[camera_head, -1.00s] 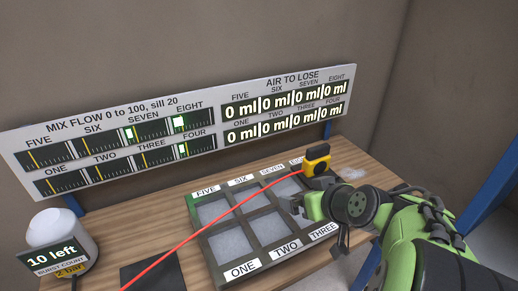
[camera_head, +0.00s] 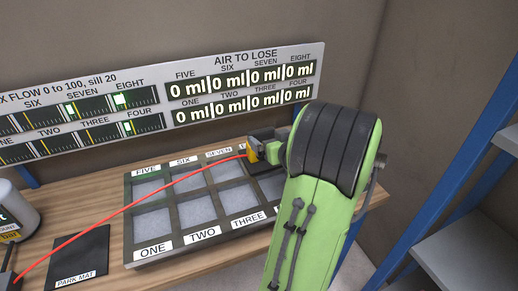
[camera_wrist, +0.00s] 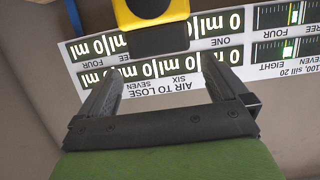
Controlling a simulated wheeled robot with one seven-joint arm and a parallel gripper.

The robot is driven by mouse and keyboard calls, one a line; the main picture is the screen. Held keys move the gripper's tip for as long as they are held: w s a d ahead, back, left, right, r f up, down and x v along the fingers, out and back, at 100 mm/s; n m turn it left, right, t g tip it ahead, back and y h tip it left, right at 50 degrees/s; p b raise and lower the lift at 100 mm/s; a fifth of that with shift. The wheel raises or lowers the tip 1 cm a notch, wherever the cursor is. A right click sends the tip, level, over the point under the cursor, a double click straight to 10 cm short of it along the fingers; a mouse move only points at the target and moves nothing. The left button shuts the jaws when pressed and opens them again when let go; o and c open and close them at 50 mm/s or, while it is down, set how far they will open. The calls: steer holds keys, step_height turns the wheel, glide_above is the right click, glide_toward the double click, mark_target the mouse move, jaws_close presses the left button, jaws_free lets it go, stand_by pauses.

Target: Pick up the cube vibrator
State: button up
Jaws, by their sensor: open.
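The cube vibrator, a yellow and black block (camera_head: 252,153) with a red cable, is at the back right of the tray, by the EIGHT corner. In the wrist view its yellow body (camera_wrist: 152,10) is at the top edge, with a black end below it. My gripper (camera_wrist: 158,62) is open, its two dark fingers spread wide. The black end lies just beyond the fingertips, roughly centred on the gap, and I see no contact. In the head view my gripper (camera_head: 268,142) is right at the vibrator, partly hidden by my arm.
The grey tray (camera_head: 172,198) with several numbered cells sits on the wooden table (camera_head: 105,200). A black park mat (camera_head: 80,260) lies to its left, beside a white counter canister (camera_head: 18,215). A display panel (camera_head: 190,72) stands behind. A blue-framed shelf (camera_head: 462,190) is at right.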

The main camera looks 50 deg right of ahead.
mark_target(260, 130)
steer(key=p+x, duration=0.1)
steer(key=x, duration=0.8)
steer(key=shift+w+f, duration=0.15)
steer(key=shift+f, duration=0.1)
steer(key=shift+c, duration=0.8)
steer(key=c, duration=1.5)
steer(key=shift+r, duration=0.1)
steer(key=shift+c, duration=0.2)
